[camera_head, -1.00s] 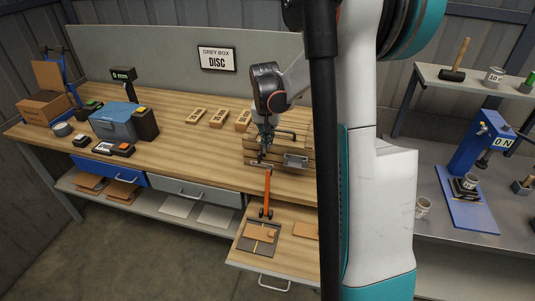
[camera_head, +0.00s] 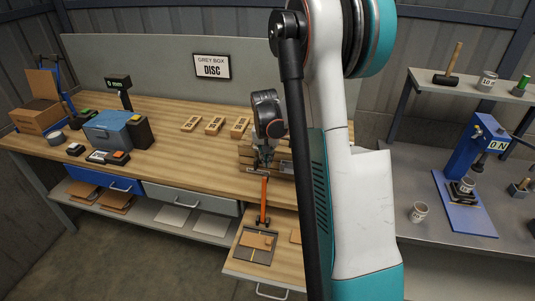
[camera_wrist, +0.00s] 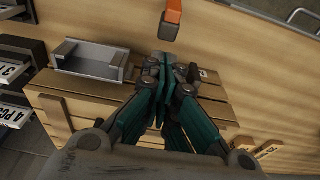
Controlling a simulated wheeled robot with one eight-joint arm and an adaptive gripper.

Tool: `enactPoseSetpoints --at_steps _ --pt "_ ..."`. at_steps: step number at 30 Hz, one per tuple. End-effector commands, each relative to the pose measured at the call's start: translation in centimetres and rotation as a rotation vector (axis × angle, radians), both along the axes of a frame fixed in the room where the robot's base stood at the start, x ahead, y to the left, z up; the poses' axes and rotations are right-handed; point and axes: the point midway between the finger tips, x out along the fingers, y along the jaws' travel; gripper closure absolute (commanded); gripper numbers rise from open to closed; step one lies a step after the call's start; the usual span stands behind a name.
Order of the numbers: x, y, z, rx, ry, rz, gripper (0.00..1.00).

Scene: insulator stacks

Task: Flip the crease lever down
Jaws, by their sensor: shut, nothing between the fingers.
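The orange crease lever (camera_head: 264,200) stands upright at the back of a dark creasing plate (camera_head: 246,254) on the pulled-out shelf. A tan card (camera_head: 257,241) lies on the plate. The lever's orange end also shows at the top of the wrist view (camera_wrist: 172,18). My gripper (camera_head: 257,168) is near the lever's upper end. In the wrist view my gripper (camera_wrist: 164,68) is shut and empty, with a visible gap between its fingertips and the lever end.
A slatted wooden crate (camera_wrist: 110,125) and a grey metal tray (camera_wrist: 88,62) lie below my gripper in the wrist view. The workbench (camera_head: 175,150) carries a blue box (camera_head: 107,131) and wooden blocks (camera_head: 214,125). A blue press (camera_head: 478,150) stands on the right-hand table.

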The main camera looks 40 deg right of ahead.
Motion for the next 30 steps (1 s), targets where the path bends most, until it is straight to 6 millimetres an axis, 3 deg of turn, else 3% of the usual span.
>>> enactPoseSetpoints --at_steps 3,9,23,30 --pt "0.2 -0.2 -1.9 0.000 0.000 0.000 1.00" --pt "0.3 -0.4 -3.4 0.000 0.000 0.000 1.00" --pt "0.3 -0.4 -3.6 -0.002 -0.002 0.000 1.00" --pt "-0.5 0.7 -3.2 -0.044 -0.034 0.003 1.00"
